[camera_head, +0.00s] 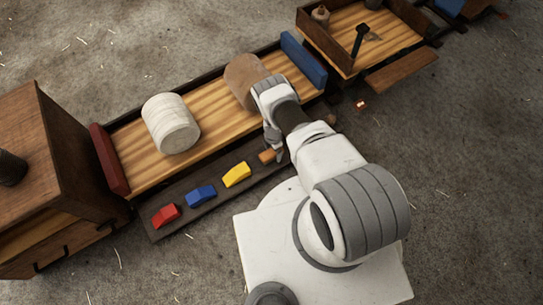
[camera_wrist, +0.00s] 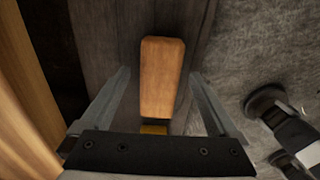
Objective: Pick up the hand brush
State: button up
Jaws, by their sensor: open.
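A brown wooden block-shaped piece, which looks like the hand brush, lies on a dark plank in the wrist view (camera_wrist: 162,72). Its orange-brown end shows beside my fingers in the head view (camera_head: 267,156). A small yellowish part shows at its near end in the wrist view; I cannot tell if it is bristles. My gripper (camera_wrist: 158,76) is open, with one finger on each side of the piece and visible gaps to both. In the head view my gripper (camera_head: 274,146) points down over the plank, and my arm hides part of it.
Red (camera_head: 166,215), blue (camera_head: 201,196) and yellow (camera_head: 237,175) pieces lie along the low plank (camera_head: 160,232). Behind it, a bench holds a pale cylinder (camera_head: 170,124) and a brown one (camera_head: 243,82). A wooden cabinet (camera_head: 50,160) stands left. A tool tray (camera_head: 385,40) is upper right.

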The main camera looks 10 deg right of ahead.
jog(key=shift+f, duration=0.1)
grip_shut()
dwell(0.5)
jog(key=shift+r+p, duration=0.5)
jog(key=shift+r, duration=0.15)
jog(key=r+p, duration=0.1)
jog(key=r, duration=0.1)
jog(key=d+r+p, duration=0.1)
jog(key=r, duration=0.1)
jog(key=shift+p, duration=0.35)
jog(key=s+d+r+p, duration=0.2)
jog(key=d+r, duration=0.3)
jog(key=d, duration=0.5)
jog(key=shift+d+r+p, duration=0.25)
jog(key=shift+r+p, duration=0.1)
jog(key=shift+p, duration=0.45)
jog(key=shift+s, duration=0.1)
